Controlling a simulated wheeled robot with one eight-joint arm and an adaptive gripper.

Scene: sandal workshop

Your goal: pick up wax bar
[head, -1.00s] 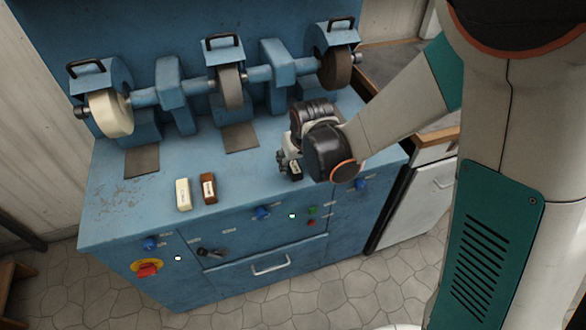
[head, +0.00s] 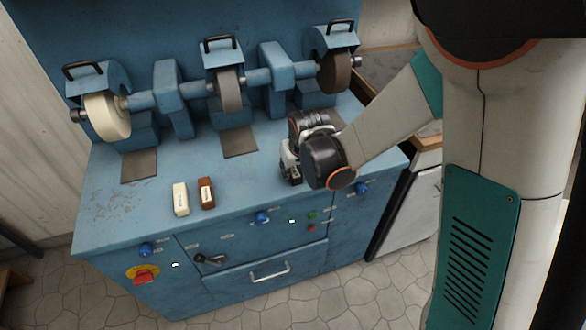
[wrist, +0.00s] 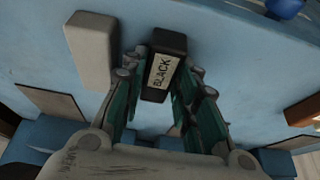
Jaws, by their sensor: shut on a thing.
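A black wax bar with a pale label reading BLACK (wrist: 163,72) sits between the fingers of my gripper (wrist: 162,80) in the wrist view. My gripper is shut on it, with one finger on each side. In the head view my gripper (head: 291,172) is low over the front right of the blue bench top, and the bar is mostly hidden by it. I cannot tell whether the bar is clear of the bench. A cream bar (head: 181,199) and a brown bar (head: 206,193) lie to the left of my gripper.
A grey block (wrist: 90,48) lies close beside my gripper in the wrist view. The blue bench (head: 110,220) carries several grinding wheels (head: 230,90) along its back. Knobs (head: 262,218) line its front face. The bench top between the brown bar and my gripper is clear.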

